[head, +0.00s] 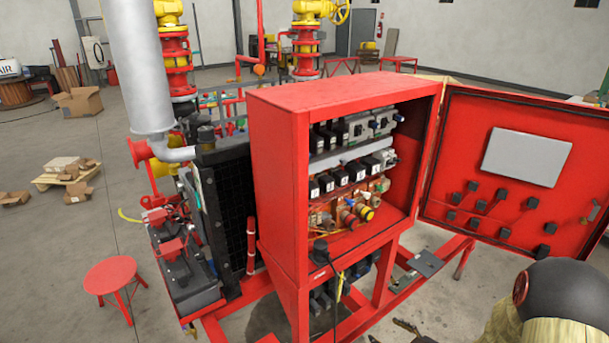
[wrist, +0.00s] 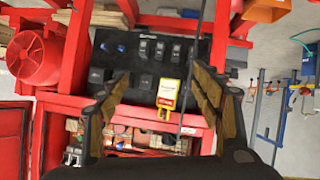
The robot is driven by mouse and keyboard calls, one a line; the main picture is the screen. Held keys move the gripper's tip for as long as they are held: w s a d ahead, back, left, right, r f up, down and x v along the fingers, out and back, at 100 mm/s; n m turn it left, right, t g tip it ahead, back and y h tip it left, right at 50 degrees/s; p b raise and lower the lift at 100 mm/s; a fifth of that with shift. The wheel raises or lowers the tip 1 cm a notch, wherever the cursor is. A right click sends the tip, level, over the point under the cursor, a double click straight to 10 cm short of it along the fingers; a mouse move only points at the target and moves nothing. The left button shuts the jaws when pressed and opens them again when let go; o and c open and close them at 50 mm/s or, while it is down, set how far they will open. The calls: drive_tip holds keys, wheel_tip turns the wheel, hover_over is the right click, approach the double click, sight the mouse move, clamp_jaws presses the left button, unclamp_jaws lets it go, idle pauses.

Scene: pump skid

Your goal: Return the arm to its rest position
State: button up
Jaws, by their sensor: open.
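My gripper (wrist: 162,95) is open in the wrist view, its two tan-padded fingers wide apart at left and right. Nothing is held between them. Beyond the fingers is a black panel (wrist: 128,62) with switches and a yellow-and-white device (wrist: 170,93), apart from the fingers as far as I can tell. A rounded dark and tan part of my arm (head: 565,300) shows at the lower right of the head view. The gripper itself is not clearly seen there.
The red cabinet (head: 275,150) stands open with rows of breakers inside. Its door (head: 520,215) swings out to the right, close to my arm. A black cable (head: 333,285) hangs at its front. A red stool (head: 110,275) stands left; the floor around it is clear.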

drive_tip(key=s+d+f+m+g+h, duration=0.35)
drive_tip(key=s+d+f+h, duration=0.2)
drive_tip(key=d, duration=0.35)
drive_tip(key=s+d+r+m+g+h+b, duration=0.25)
drive_tip(key=s+d+r+m+g, duration=0.2)
drive_tip(key=s+r, duration=0.3)
drive_tip(key=s+a+r+t+b, duration=0.1)
drive_tip(key=s+a+r+b, duration=0.1)
drive_tip(key=s+a+r, duration=0.2)
drive_tip(key=s+a+r+t+y+b, duration=0.1)
drive_tip(key=s+a+r, duration=0.3)
drive_tip(key=a+r, duration=0.5)
drive_tip(key=s+a+r+y+b, duration=0.1)
drive_tip(key=s+a+r+b, duration=0.2)
drive_tip(key=a+r, duration=0.3)
wheel_tip(320, 180, up, 2)
drive_tip(key=shift+s+a+r+t, duration=0.15)
drive_tip(key=shift+s+a+t, duration=0.25)
drive_tip(key=shift+s, duration=0.15)
drive_tip(key=shift+d, duration=0.1)
